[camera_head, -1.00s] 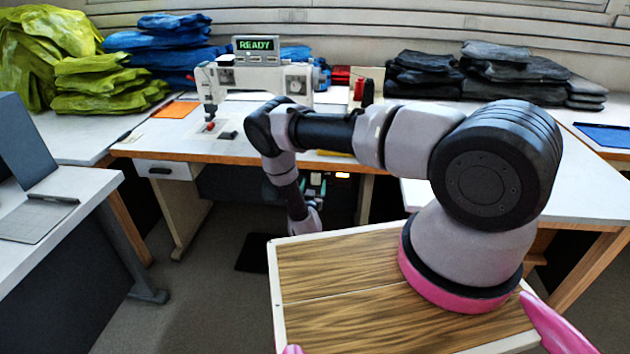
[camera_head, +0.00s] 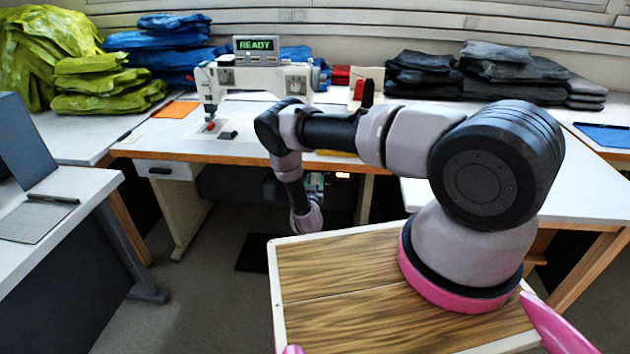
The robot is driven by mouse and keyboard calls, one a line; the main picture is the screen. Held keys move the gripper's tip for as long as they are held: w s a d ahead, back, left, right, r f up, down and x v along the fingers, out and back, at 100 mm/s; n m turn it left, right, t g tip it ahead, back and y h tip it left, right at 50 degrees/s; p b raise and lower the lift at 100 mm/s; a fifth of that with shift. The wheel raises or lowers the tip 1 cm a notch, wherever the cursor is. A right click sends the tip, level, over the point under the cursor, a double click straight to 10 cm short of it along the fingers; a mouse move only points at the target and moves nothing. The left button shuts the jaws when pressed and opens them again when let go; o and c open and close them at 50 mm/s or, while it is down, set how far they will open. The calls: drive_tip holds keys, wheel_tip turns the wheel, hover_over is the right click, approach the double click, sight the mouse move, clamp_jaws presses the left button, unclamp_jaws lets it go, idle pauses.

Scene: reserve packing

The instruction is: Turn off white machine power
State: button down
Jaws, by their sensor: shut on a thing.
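The white sewing machine (camera_head: 238,78) stands on the table at back left. My gripper (camera_head: 314,184) is partly seen beneath the table edge, by the lit unit, with dark and teal parts. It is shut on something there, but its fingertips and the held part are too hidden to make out.
The sewing table's wooden front edge (camera_head: 215,158) lies close above the gripper. A drawer (camera_head: 165,170) hangs under it at left. A red thread spool (camera_head: 359,89) stands right of the machine. Folded green, blue and dark cloth piles line the back. A laptop-like device (camera_head: 38,210) lies on the left table.

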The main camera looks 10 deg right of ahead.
drive_tip(key=shift+s+f+t+h, duration=0.1)
drive_tip(key=shift+f+t+h, duration=0.15)
drive_tip(key=shift+t, duration=0.5)
drive_tip(key=shift+s+f+t+h, duration=0.1)
drive_tip(key=shift+f+t+h, duration=0.15)
drive_tip(key=shift+t, duration=0.5)
drive_tip(key=shift+c, duration=1.6)
unclamp_jaws()
drive_tip(key=v, duration=1)
drive_tip(key=shift+s+a, duration=0.2)
drive_tip(key=shift+s, duration=0.15)
drive_tip(key=shift+s, duration=0.1)
